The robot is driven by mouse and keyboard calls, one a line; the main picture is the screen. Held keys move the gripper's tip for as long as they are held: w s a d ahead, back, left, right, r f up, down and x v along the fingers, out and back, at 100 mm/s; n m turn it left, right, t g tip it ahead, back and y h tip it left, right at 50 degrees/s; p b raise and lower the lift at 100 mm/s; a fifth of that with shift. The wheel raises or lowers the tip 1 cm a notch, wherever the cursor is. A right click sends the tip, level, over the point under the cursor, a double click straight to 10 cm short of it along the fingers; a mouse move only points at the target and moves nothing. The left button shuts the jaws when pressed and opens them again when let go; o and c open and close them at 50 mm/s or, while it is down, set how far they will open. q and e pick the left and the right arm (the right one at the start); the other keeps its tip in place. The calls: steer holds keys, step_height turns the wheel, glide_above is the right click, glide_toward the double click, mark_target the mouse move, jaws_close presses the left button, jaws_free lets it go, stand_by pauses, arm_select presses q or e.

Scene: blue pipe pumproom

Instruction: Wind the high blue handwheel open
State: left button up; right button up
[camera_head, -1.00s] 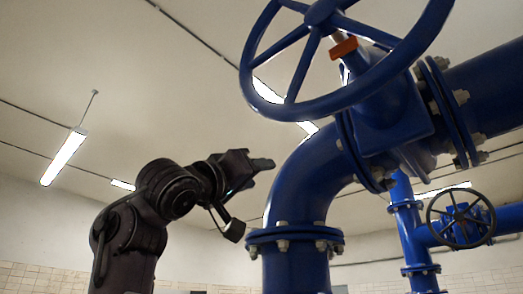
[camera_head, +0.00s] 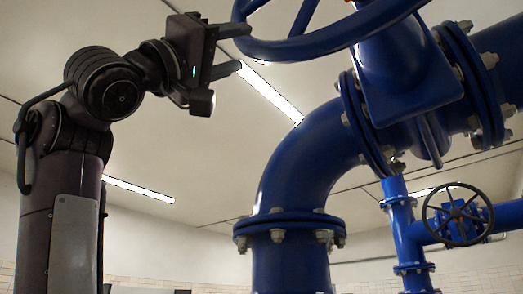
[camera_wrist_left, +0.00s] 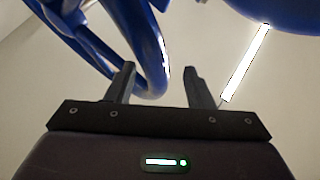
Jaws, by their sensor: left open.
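The high blue handwheel (camera_head: 330,42) is at the top of the head view, its hub and upper part cut off by the frame edge. My left gripper (camera_head: 244,49) is at the left side of its rim, fingers apart, one finger above the other. In the left wrist view, the blue rim (camera_wrist_left: 153,78) shows between the two open fingers of the gripper (camera_wrist_left: 158,82), nearer the left finger. I cannot tell whether either finger touches it. My right gripper is not in view.
A thick blue elbow pipe (camera_head: 300,165) with bolted flanges stands below the wheel, and the blue valve body (camera_head: 405,75) is to its right. A smaller dark handwheel (camera_head: 458,214) is at the lower right. Open air lies left of the elbow.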

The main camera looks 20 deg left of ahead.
arm_select(q)
steer(key=p+x, duration=0.1)
steer(key=x, duration=0.1)
steer(key=p+x, duration=0.3)
steer(key=shift+s+r, duration=0.2)
steer(key=shift+r, duration=0.35)
steer(key=shift+w+d, duration=0.2)
steer(key=shift+w, duration=0.1)
steer(key=shift+s+a, duration=0.15)
steer(key=shift+s, duration=0.1)
steer(key=shift+c, duration=0.8)
jaws_close()
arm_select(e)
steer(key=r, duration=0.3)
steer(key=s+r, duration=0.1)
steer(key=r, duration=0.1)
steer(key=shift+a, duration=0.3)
